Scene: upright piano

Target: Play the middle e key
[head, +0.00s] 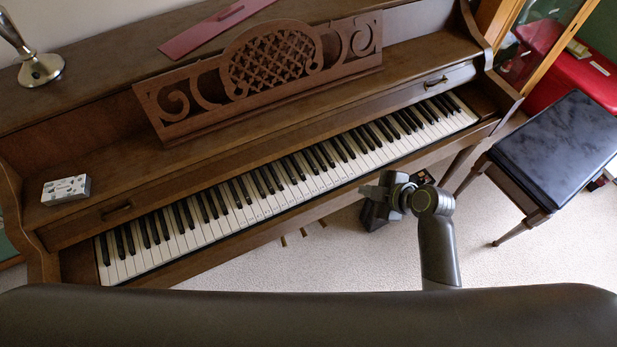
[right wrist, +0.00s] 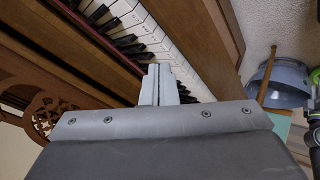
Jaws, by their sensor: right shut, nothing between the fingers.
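The piano keyboard (head: 285,188) runs diagonally across the brown upright piano, its white and black keys all uncovered. Several white keys near the middle carry small marks that are too small to read, so I cannot tell which is the middle e key. My right gripper (head: 368,191) is in front of the keyboard, right of its middle. In the right wrist view its two fingers (right wrist: 158,70) are together and empty, overlapping the white keys (right wrist: 180,55) in the picture. I cannot tell whether they touch a key. My left gripper is not in view.
A carved music stand (head: 270,70) stands above the keys. A small white box (head: 66,190) lies on the piano's left, and a metal lamp base (head: 41,70) stands on top. A black-topped bench (head: 560,150) is at the right. Carpet (head: 330,255) is open in front.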

